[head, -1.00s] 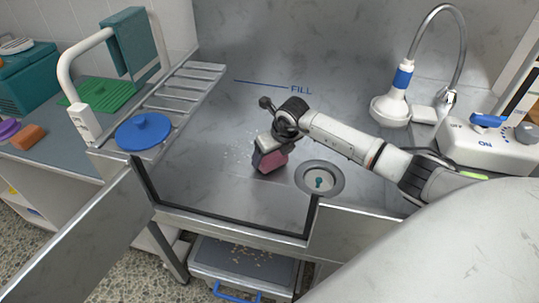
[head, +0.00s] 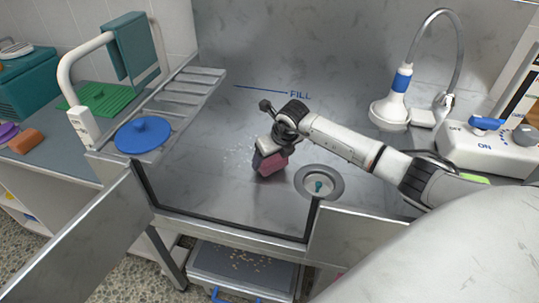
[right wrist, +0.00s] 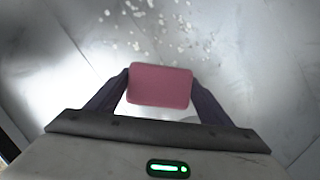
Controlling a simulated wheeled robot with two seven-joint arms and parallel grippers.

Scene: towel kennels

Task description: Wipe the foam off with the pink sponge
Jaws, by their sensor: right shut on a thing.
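My right gripper (head: 267,160) is shut on the pink sponge (head: 273,165), low over the floor of the steel tub (head: 210,185). In the right wrist view the sponge (right wrist: 160,86) sits between the two dark fingers. I cannot tell whether it touches the tub floor. White foam flecks (head: 236,155) lie on the tub floor to the left of the sponge. In the right wrist view the foam flecks (right wrist: 150,28) show just beyond the sponge. My left gripper is not in view.
A round drain with a teal plug (head: 319,186) lies right of the sponge. A slatted rack (head: 185,95) and a blue lid (head: 144,132) are at the left. A shower head (head: 390,108) stands at the back right. Steel front walls (head: 350,235) flank the tub's front opening.

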